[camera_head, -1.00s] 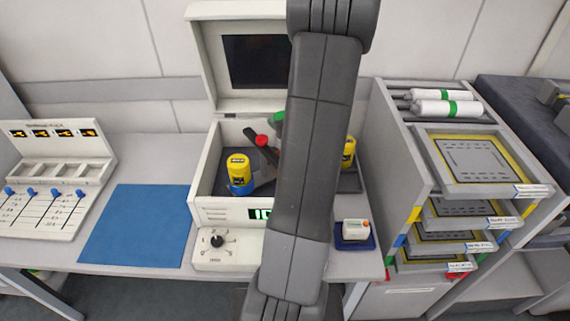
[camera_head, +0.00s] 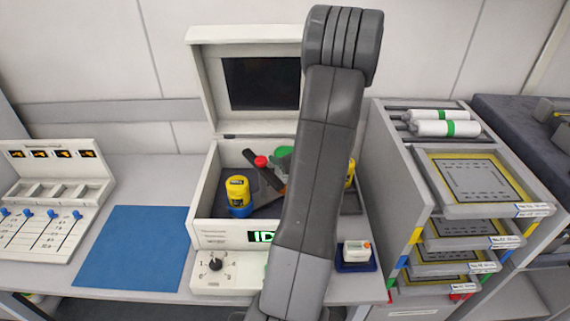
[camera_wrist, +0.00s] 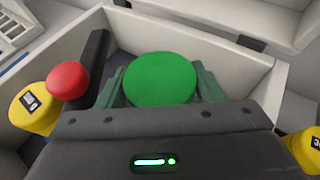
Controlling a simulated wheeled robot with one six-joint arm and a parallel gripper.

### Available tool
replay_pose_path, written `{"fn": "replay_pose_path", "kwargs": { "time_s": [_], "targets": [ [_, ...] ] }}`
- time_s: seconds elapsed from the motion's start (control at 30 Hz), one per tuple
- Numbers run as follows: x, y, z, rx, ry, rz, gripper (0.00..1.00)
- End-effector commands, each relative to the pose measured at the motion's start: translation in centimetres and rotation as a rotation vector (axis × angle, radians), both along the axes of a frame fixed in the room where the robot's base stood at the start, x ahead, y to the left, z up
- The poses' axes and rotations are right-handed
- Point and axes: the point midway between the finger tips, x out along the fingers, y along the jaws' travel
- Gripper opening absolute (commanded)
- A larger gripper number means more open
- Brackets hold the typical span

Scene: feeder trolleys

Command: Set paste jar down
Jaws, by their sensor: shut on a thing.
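The paste jar, seen as a round green lid (camera_wrist: 160,78), is between the jaws of my gripper (camera_wrist: 160,90) in the wrist view. My gripper is shut on it, over the inside of an open white case-like machine (camera_head: 222,232). In the head view only a bit of the green lid (camera_head: 284,152) shows beside my arm, which hides the gripper. The jar's body and underside are hidden, so I cannot tell whether it touches the machine's floor.
A yellow jar in a blue holder (camera_head: 238,190) stands left in the machine; another yellow jar (camera_head: 350,175) is at the right. A red-knobbed dark lever (camera_head: 261,162) is close left of the green lid. A blue mat (camera_head: 135,245) lies clear; a tray rack (camera_head: 400,150) stands right.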

Motion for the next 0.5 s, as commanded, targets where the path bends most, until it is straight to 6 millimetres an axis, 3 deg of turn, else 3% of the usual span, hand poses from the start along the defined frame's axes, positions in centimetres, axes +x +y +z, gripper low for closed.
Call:
{"fn": "replay_pose_path", "kwargs": {
  "time_s": [0.2,0.5],
  "targets": [
    [0.0,0.0,-2.6,0.002,0.001,0.000,0.00],
    [0.0,0.0,-3.1,0.000,-0.002,0.000,0.00]
  ]
}}
